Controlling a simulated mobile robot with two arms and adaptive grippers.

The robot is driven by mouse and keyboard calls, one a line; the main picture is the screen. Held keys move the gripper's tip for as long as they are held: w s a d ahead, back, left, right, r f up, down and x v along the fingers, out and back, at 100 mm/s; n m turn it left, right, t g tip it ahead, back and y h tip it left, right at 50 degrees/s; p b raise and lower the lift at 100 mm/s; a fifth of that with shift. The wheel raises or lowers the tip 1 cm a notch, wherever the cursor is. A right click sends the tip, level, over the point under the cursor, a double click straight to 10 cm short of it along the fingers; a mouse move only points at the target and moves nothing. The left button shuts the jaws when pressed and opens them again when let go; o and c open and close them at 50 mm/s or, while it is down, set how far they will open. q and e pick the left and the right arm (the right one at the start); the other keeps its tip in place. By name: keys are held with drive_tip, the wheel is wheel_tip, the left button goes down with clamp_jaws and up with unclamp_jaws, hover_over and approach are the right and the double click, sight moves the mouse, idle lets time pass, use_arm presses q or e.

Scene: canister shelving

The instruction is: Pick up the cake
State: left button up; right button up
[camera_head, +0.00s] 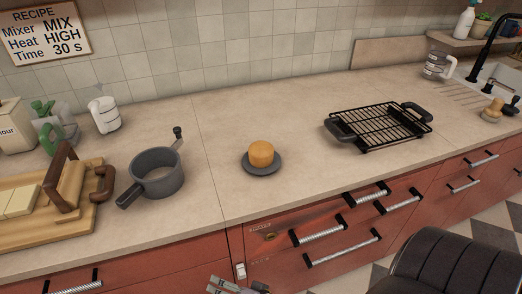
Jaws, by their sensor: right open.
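The cake (261,151) is a small round golden-orange cake. It sits upright on a small dark grey plate (263,171) on the counter, near the middle of the view. My right gripper (238,286) shows only partly at the bottom edge, in front of the red drawers and below the counter edge. It is open, and it is well apart from the cake. My left gripper is not in view.
A grey pot (157,172) with a handle stands left of the cake. A wooden board (50,235) lies at the far left. A black wire rack (378,126) stands to the right. The counter around the plate is clear. A black padded seat (450,265) is at bottom right.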

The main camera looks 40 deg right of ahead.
wheel_tip(320, 180, up, 30)
drive_tip(key=w+d+m+t+p, duration=0.1)
drive_tip(key=w+m+t, duration=0.2)
drive_tip(key=m+t, duration=0.65)
drive_tip(key=m+g+h, duration=0.5)
drive_tip(key=m+h, duration=0.7)
drive_tip(key=m, duration=1.1)
approach(259, 140)
drive_tip(key=p, duration=0.2)
drive_tip(key=w+d+p, duration=0.1)
drive_tip(key=shift+w+f+p, duration=0.3)
drive_tip(key=shift+p, duration=0.1)
drive_tip(key=p+x, duration=0.1)
drive_tip(key=x, duration=0.3)
drive_tip(key=shift+w+d+p, duration=0.1)
drive_tip(key=shift+w+p, duration=0.25)
drive_tip(key=shift+w, duration=0.05)
drive_tip(key=shift+w+d+f, duration=0.1)
drive_tip(key=shift+w+d, duration=0.05)
drive_tip(key=shift+w, duration=0.1)
drive_tip(key=shift+s, duration=0.1)
drive_tip(key=shift+c, duration=0.3)
